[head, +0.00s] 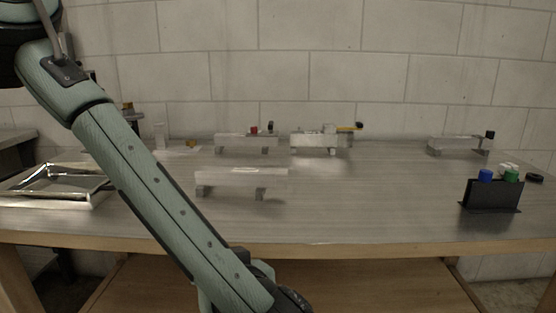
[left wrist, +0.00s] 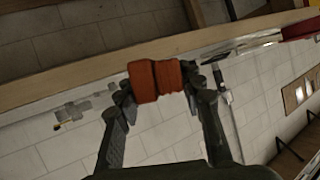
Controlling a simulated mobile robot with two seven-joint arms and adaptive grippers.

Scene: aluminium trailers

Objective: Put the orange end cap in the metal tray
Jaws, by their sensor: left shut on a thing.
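The orange end cap (left wrist: 158,80) is a reddish-orange ribbed piece held between the fingertips of my left gripper (left wrist: 168,80) in the left wrist view. In the head view my left arm crosses from upper left to the bottom centre. The dark part of my left gripper shows there at the bottom edge, but its fingertips and the cap are hidden or out of frame. The shiny metal tray (head: 70,201) is at the left end of the table, left of my arm and well apart from the gripper. My right gripper is not in view.
The grey table (head: 370,215) has a wooden front edge (head: 400,250). Several aluminium blocks on feet (head: 242,182) stand across its middle and back. A black holder (head: 490,195) with blue and green caps stands at the right. The front centre-right is clear.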

